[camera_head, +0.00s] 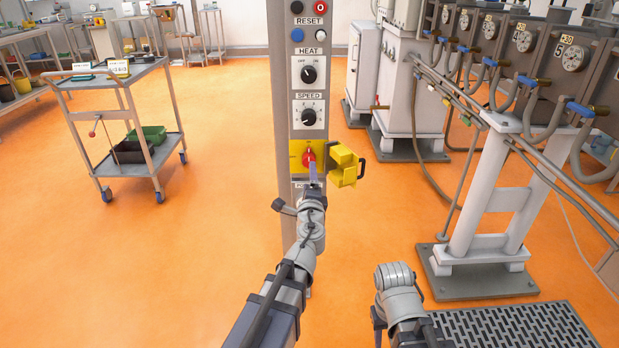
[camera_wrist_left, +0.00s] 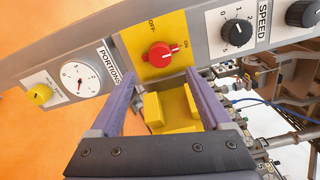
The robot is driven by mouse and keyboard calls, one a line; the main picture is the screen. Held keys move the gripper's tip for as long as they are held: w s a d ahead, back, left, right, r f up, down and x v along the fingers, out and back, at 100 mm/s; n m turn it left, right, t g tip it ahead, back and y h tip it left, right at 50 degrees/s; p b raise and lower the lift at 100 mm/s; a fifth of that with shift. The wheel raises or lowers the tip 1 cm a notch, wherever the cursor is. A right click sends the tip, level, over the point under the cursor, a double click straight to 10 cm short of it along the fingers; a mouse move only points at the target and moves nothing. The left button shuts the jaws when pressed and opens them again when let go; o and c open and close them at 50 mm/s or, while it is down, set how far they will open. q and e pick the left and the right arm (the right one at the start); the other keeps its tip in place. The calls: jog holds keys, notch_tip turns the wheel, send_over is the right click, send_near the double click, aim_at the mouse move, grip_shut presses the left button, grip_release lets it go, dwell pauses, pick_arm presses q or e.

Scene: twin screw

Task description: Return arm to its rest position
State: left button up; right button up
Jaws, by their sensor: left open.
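My left gripper (camera_head: 313,172) is in front of the control column (camera_head: 309,214), just below the red rotary switch (camera_head: 309,156). In the left wrist view the jaws of my left gripper (camera_wrist_left: 160,78) are apart with nothing gripped. The red switch (camera_wrist_left: 161,55) sits on a yellow plate beyond the fingertips, its pointer toward the ON mark. An open yellow cover (camera_head: 345,164) hangs at the right of the switch. In the wrist view the yellow cover (camera_wrist_left: 178,113) shows between the fingers. Part of my right arm shows at the bottom, but its gripper cannot be made out.
The SPEED knob (camera_head: 308,117) and HEAT knob (camera_head: 309,75) are above the switch. A grey pipe stand (camera_head: 488,215) and white cabinets (camera_head: 413,100) are at the right. A trolley (camera_head: 111,81) stands at the left. The orange floor between trolley and column is clear.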

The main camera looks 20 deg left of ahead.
pick_arm(q)
jog(key=s+d+f+n+g+y, duration=0.1)
jog(key=s+d+f+n+g, duration=0.1)
jog(key=s+f+n+g, duration=1)
jog(key=s+d+f+n+g+h, duration=0.1)
jog(key=s+d+f+g+h, duration=0.15)
jog(key=s+d+f, duration=0.35)
jog(key=s+d+f+g+h, duration=0.25)
jog(key=s+d+f, duration=0.2)
jog(key=s, duration=0.35)
notch_tip(320, 180, up, 35)
jog(key=s+d+p, duration=0.1)
jog(key=s+p, duration=0.1)
jog(key=p, duration=3.2)
jog(key=shift+d+f+g, duration=0.15)
jog(key=shift+d+g, duration=0.15)
jog(key=shift+d, duration=0.1)
